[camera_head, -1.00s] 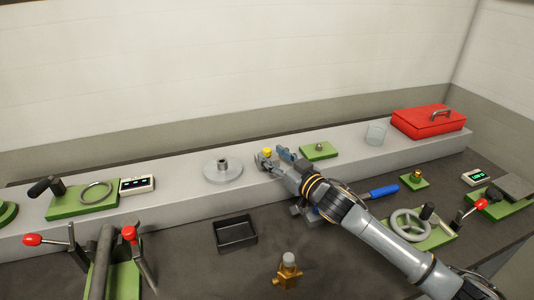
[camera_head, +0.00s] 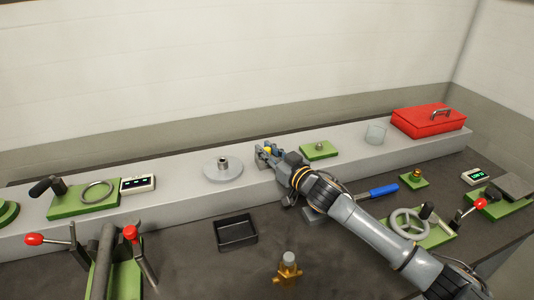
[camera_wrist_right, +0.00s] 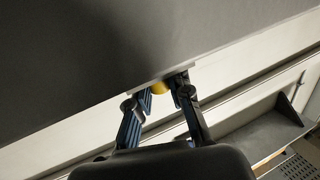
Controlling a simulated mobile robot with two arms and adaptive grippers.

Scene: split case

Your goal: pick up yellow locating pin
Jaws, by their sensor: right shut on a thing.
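In the right wrist view the pin's yellow end (camera_wrist_right: 159,87) shows between the two fingertips (camera_wrist_right: 162,92). The fingers are shut on it from both sides. Most of the pin is hidden by the fingers. I cannot tell whether it is clear of its seat. My left gripper is not in view.
On the grey shelf (camera_head: 180,193) a round flanged disc (camera_head: 222,168) stands left of the gripper and a green plate (camera_head: 319,150) right of it. A glass (camera_head: 376,133) and red box (camera_head: 428,120) are farther right. A black tray (camera_head: 236,231) and brass fitting (camera_head: 287,270) stand in front.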

